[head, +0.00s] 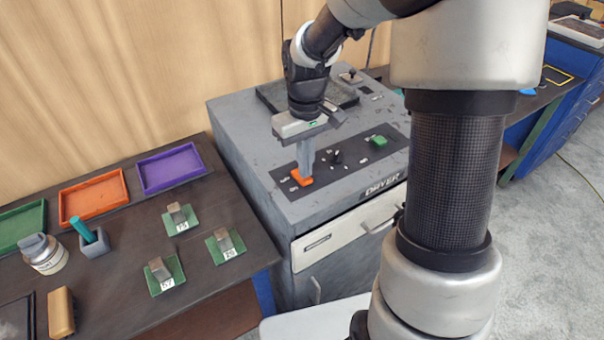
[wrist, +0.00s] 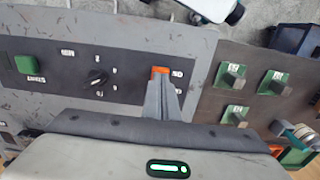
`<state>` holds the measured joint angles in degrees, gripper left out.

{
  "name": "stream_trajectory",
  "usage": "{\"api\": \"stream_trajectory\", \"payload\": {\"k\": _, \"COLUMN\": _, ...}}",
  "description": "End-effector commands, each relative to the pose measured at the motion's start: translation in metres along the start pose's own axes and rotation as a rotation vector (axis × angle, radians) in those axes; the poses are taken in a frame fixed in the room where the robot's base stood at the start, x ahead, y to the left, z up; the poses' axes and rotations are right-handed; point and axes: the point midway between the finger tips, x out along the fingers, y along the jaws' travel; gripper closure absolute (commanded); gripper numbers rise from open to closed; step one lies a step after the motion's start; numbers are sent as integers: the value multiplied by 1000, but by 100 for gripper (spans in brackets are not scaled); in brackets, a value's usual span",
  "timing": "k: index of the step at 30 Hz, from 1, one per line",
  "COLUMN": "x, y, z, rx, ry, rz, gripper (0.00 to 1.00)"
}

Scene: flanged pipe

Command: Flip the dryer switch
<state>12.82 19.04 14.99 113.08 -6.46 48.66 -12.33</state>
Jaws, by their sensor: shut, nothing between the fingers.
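The dryer (head: 240,130) is a grey cabinet with a dark control panel on its top. An orange switch (head: 302,178) sits at the panel's left end, a black knob (head: 336,157) in the middle and a green switch (head: 378,141) at the right. My gripper (head: 304,172) is shut and empty, pointing down with its fingertips at the orange switch. In the wrist view the fingertips partly cover the orange switch (wrist: 160,71). I cannot tell whether they touch it. The green switch (wrist: 27,64) and the knob (wrist: 98,78) also show there, clear of my fingers.
A dark table at the left holds green, orange (head: 93,196) and purple (head: 171,168) trays, several green plates with metal blocks (head: 225,245), a jar (head: 44,254) and a teal stick in a grey holder (head: 93,241). A drawer (head: 345,230) is on the dryer's front.

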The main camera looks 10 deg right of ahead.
Motion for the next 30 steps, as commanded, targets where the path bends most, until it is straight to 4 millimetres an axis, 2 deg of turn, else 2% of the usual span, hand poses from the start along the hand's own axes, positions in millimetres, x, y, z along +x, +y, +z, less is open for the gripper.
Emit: {"api": "stream_trajectory", "payload": {"k": 30, "x": 15, "y": 0, "z": 0, "rx": 0, "ry": 0, "rz": 0, "gripper": 100}}
